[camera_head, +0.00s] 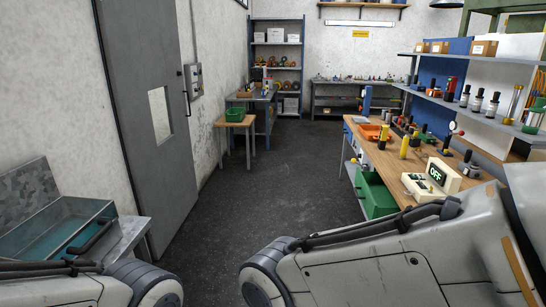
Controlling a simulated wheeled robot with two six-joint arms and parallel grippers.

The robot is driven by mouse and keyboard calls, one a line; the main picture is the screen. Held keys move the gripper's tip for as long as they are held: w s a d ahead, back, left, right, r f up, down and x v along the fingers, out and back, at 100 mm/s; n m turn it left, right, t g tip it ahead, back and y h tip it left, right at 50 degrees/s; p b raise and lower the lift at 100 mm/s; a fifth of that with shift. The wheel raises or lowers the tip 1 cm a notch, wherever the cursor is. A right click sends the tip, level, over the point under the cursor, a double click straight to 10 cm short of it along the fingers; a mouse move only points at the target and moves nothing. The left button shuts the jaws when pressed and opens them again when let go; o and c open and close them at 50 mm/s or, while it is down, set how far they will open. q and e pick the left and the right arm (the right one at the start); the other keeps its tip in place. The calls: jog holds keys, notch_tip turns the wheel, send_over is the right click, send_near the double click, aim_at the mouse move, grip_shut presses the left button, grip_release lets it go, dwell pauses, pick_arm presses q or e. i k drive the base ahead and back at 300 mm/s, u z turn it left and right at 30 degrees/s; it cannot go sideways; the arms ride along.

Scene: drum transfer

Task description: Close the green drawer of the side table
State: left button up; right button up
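A green drawer (377,196) shows under the front of the wooden-topped workbench (408,172) on the right. It seems to stand out from the bench front into the aisle, with its open top showing. Its lower right part is hidden behind my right arm. My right arm lies across the lower right of the view and my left arm across the lower left. Neither gripper shows, so no gripper is seen touching the drawer.
A metal basin with a teal inside (52,236) stands at the left edge. A grey door (150,110) is beyond it. A small wooden table (236,124) holds a green tub (235,114). The dark floor (275,185) between is clear. A control box (436,180) sits on the workbench.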

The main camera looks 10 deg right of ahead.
aim_at(378, 202)
jog(key=z, duration=0.75)
jog(key=i, duration=1.85)
jog(key=z, duration=0.45)
